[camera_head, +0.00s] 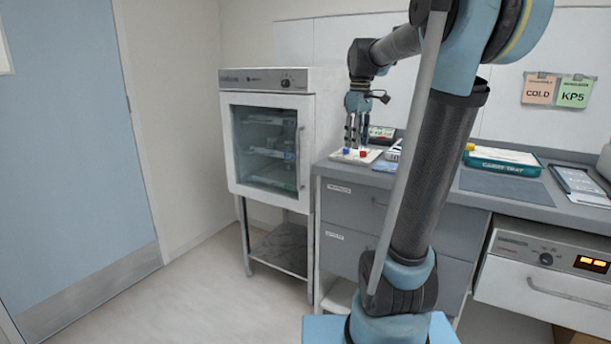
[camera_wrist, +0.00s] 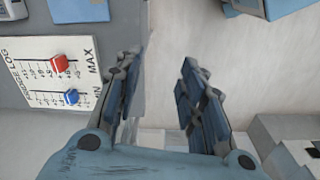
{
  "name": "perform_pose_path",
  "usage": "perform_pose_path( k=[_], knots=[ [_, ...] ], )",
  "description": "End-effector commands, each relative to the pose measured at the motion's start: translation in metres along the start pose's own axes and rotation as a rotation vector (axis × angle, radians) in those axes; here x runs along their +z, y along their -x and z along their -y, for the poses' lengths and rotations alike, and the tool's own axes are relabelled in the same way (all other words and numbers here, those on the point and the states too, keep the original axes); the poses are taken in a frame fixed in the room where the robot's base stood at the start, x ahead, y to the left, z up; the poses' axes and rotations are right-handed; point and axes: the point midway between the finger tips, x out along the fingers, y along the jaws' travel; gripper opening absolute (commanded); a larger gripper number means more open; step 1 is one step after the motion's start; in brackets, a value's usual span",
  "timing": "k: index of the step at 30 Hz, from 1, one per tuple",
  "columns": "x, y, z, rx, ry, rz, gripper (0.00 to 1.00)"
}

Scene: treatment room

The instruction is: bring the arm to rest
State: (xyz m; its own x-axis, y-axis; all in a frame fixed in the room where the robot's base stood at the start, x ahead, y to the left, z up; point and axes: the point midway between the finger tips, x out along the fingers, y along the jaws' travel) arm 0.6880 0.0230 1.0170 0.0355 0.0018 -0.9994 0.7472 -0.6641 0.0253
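My gripper (camera_head: 353,138) points down near the left end of the counter, close to the white slider board (camera_head: 362,159). In the wrist view my gripper (camera_wrist: 164,62) has its two fingers apart, with nothing between them. The slider board (camera_wrist: 22,47) lies to the left of the fingers there, marked LOG, MAX and MIN. It carries a red knob (camera_wrist: 59,64) and a blue knob (camera_wrist: 71,97), set at different points along their scales. The fingers look clear of both knobs. My arm reaches across the right half of the head view and hides part of the counter.
A white glass-doored cabinet (camera_head: 270,138) stands left of the counter (camera_head: 345,180). A green-edged carry tray (camera_head: 502,162) and a tablet-like board (camera_head: 580,184) lie on the right. COLD and KP5 cards (camera_head: 540,90) hang above. The floor (camera_head: 190,295) at the left is clear.

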Motion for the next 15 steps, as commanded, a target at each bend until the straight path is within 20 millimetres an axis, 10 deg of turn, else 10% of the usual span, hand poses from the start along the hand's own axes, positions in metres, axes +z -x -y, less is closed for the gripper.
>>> perform_pose_path(
  k=[15],
  knots=[
    [0.103,-0.097,0.096,0.046,-0.391,-0.062,0.37]
  ],
)
